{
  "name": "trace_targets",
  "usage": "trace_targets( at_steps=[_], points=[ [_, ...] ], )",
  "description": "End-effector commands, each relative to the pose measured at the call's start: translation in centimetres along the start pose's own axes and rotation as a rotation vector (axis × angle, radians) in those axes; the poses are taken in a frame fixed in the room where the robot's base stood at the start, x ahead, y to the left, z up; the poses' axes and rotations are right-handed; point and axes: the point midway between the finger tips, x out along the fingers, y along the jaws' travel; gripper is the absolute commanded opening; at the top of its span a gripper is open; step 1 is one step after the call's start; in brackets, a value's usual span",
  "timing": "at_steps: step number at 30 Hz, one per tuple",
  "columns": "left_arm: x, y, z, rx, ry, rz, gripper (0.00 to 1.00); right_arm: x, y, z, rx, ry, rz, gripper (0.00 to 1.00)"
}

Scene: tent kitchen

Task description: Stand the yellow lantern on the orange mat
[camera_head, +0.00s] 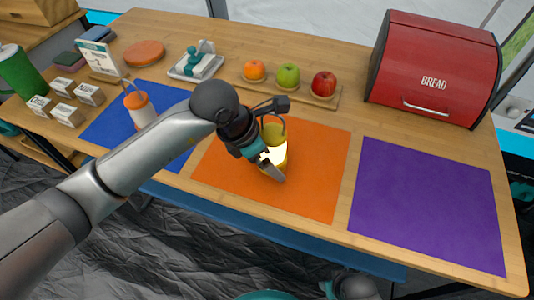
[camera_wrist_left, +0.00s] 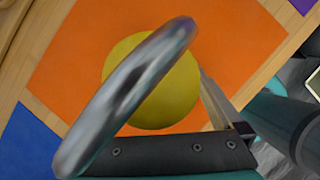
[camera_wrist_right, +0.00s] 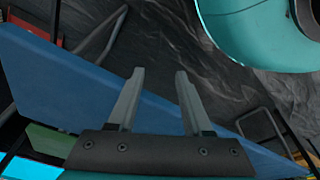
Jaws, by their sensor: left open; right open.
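The yellow lantern (camera_head: 274,135) is upright over the orange mat (camera_head: 310,185) in the head view and looks to stand on it. Its lit body shows below the yellow cap. In the left wrist view I see its round yellow top (camera_wrist_left: 170,90) from above, with the metal handle across it and the orange mat (camera_wrist_left: 235,30) around it. My left gripper (camera_head: 268,163) is open at the lantern; a finger shows beside it, and its arm hides part of the mat. My right gripper (camera_wrist_right: 155,95) is open and empty, below the table's front edge.
Fruits on a board (camera_head: 325,100) and a red bread box (camera_head: 435,70) stand behind. White blocks (camera_head: 62,88) and a green cylinder (camera_head: 20,72) are far left.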

Motion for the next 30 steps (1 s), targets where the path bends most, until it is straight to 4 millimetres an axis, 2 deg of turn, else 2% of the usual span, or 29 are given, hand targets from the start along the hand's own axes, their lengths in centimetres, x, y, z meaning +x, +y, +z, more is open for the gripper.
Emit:
trace_targets(
  at_steps=[5, 8, 24, 30],
  points=[
    [-0.3, 0.0, 0.1, 0.0, 0.0, 0.0, 1.0, -0.1, 0.0, 0.1, 0.0, 0.002, 0.0, 0.5],
    [-1.4, 0.1, 0.2, 0.001, -0.001, 0.003, 1.0, 0.8, 0.4, 0.8, -0.004, -0.006, 0.005, 0.5],
    [-9.1, 0.1, 0.2, 0.001, -0.001, 0.003, 1.0, 3.1, 2.2, 5.1, -0.011, -0.013, 0.028, 0.5],
    [-11.3, 0.1, 0.1, 0.0, 0.0, 0.002, 1.0, 3.4, 2.8, 6.3, -0.013, -0.014, 0.034, 0.5]
  ],
)
